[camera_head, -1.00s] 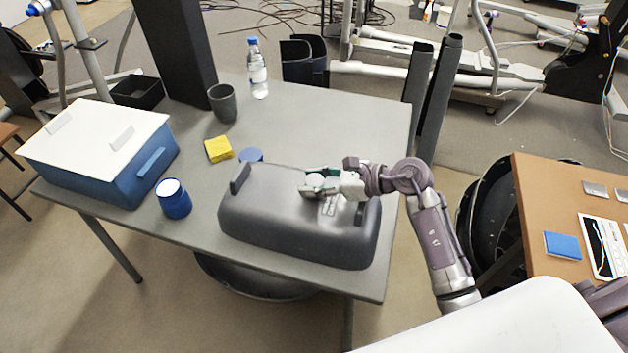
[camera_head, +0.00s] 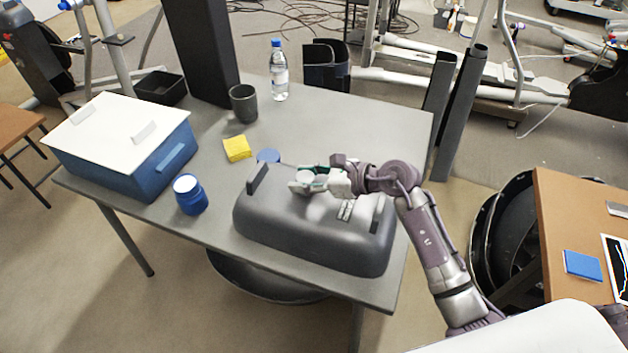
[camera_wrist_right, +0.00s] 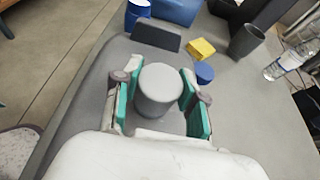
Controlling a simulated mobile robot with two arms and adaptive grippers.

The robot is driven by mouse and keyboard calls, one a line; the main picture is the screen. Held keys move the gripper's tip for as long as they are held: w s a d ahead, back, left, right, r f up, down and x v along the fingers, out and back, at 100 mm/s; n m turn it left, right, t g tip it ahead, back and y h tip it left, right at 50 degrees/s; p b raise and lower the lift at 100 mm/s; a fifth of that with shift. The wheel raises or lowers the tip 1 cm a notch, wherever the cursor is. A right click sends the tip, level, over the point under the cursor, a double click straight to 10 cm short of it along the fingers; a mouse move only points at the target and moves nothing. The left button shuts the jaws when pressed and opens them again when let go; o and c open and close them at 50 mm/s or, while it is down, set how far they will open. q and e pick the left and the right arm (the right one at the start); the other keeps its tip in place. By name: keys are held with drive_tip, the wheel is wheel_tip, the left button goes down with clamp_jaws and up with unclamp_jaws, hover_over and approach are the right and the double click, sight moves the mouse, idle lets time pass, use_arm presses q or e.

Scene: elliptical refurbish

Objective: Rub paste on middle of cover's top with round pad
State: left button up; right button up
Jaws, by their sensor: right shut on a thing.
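The dark grey cover (camera_head: 310,232) lies on the grey table, with an upright tab at each end of its top and pale lettering near the right end. My right gripper (camera_head: 305,181) is over the cover's top, left of the lettering. In the right wrist view it is shut on the round pad (camera_wrist_right: 159,88), a grey cylinder between the green-lined fingers. The pad's underside is hidden, so I cannot tell if it touches the cover. An open blue jar (camera_head: 189,194) with white contents stands left of the cover. A blue lid (camera_head: 268,156) lies behind the cover. My left gripper is not in view.
A blue box with a white lid (camera_head: 118,132) fills the table's left end. A yellow sponge (camera_head: 237,148), a dark cup (camera_head: 243,103), a water bottle (camera_head: 279,72) and a black tray (camera_head: 160,87) stand farther back. The table's back right is clear.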

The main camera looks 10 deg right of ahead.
sight(261, 171)
drive_tip(key=shift+w+a+f+b, duration=0.1)
drive_tip(key=shift+w+a+b, duration=0.05)
drive_tip(key=shift+w+a, duration=0.8)
drive_tip(key=shift+w+a+f+b, duration=0.15)
drive_tip(key=shift+w+a, duration=0.35)
drive_tip(key=shift+a, duration=0.7)
drive_tip(key=shift+w+a+b, duration=0.2)
drive_tip(key=shift+w+a, duration=0.55)
drive_tip(key=shift+a, duration=0.35)
drive_tip(key=shift+d, duration=0.1)
